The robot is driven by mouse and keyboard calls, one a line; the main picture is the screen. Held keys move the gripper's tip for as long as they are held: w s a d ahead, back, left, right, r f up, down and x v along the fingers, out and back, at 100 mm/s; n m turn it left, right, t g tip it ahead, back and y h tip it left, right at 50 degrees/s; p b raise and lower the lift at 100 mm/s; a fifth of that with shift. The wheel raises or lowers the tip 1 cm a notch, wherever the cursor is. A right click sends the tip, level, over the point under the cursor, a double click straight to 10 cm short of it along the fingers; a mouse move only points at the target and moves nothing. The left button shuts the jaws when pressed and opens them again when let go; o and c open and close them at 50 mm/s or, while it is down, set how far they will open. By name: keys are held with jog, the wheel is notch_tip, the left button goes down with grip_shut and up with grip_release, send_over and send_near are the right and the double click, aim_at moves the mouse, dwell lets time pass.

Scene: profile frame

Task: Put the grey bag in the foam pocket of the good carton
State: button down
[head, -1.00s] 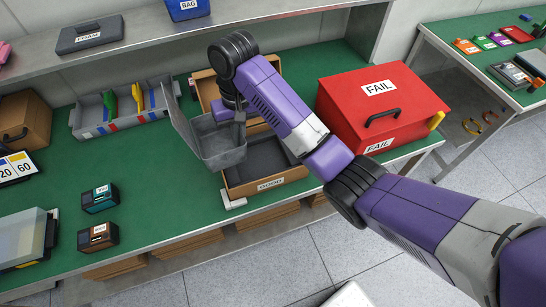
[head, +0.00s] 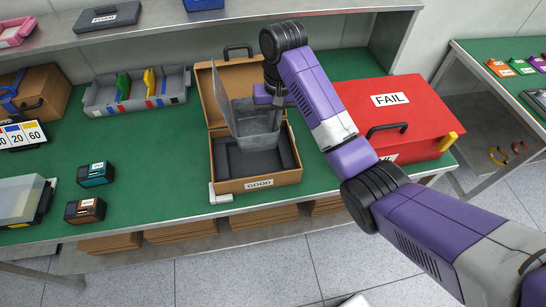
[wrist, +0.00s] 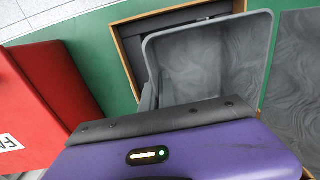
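The good carton (head: 292,178) is a brown open case labelled GOOD, its lid raised at the back. Dark foam (head: 260,166) lines it; the bag hides much of the pocket. The grey bag (head: 259,130) is box-like and open-topped, with a flap standing up at its left. It hangs over the carton's middle, its lower edge near the foam; I cannot tell if they touch. My gripper (head: 277,101) is at the bag's back right rim and appears shut on it. In the wrist view the bag (wrist: 200,65) is below my purple housing; the fingertips are hidden.
A red FAIL box (head: 400,118) stands close to the carton's right. A grey divided tray (head: 135,92) lies at the back left. Teal (head: 95,174) and brown (head: 86,210) small devices are at the left. A shelf (head: 230,30) runs behind.

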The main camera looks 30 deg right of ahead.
jog(key=b, duration=0.5)
send_over(273, 158)
notch_tip(273, 158, down, 8)
jog(key=shift+s+r, duration=0.1)
jog(key=shift+f+p, duration=0.4)
jog(key=shift+f, duration=2.25)
jog(key=shift+f, duration=0.1)
jog(key=c, duration=1.9)
grip_release()
jog(key=shift+c, duration=0.2)
notch_tip(273, 158, up, 12)
jog(key=p, duration=0.4)
jog(key=shift+d+p, duration=0.35)
jog(key=shift+d, duration=0.1)
jog(key=shift+s, duration=0.1)
